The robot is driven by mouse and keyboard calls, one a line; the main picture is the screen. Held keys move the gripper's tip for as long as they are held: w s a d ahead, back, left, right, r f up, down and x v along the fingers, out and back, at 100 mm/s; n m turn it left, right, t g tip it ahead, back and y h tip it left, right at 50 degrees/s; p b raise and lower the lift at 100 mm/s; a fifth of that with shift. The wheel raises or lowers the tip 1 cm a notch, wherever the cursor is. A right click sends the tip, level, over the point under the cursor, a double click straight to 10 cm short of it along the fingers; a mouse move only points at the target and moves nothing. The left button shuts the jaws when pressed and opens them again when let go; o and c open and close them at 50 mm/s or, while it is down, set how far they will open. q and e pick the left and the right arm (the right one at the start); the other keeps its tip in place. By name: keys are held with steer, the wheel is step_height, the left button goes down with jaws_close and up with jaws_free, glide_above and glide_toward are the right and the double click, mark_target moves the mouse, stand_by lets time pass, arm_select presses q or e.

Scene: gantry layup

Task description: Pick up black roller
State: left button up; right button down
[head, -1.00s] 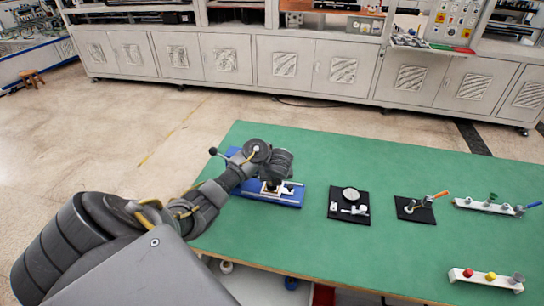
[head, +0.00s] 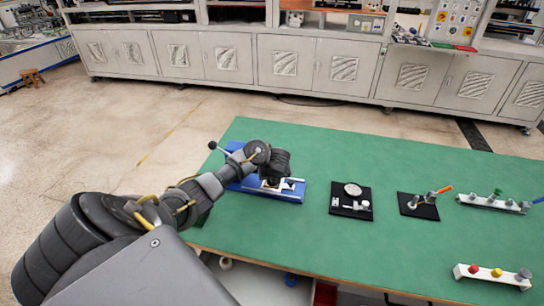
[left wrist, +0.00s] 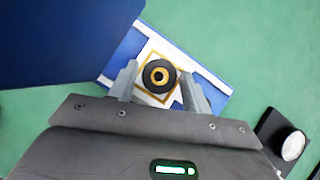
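The black roller (left wrist: 161,69) shows in the left wrist view as a dark ring with a gold-coloured centre. It is over a white plate with a gold square outline on the blue fixture (left wrist: 122,54). My left gripper (left wrist: 159,77) has its two grey fingers apart, one on each side of the roller; a gap seems to show at each side. In the head view the gripper (head: 273,178) is low over the blue fixture (head: 285,197) and hides the roller. My right gripper is not in view.
On the green table (head: 340,155), to the right, are a black pad with a white disc (head: 352,189), a black pad with an orange-handled tool (head: 418,206), and two white racks (head: 490,202) (head: 492,276). A dark blue shape (left wrist: 55,40) fills the wrist view's upper left.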

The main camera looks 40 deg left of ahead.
arm_select(q)
steer(key=c, duration=0.7)
steer(key=shift+o, duration=0.2)
step_height(320, 180, up, 28)
steer(key=p, duration=1.2)
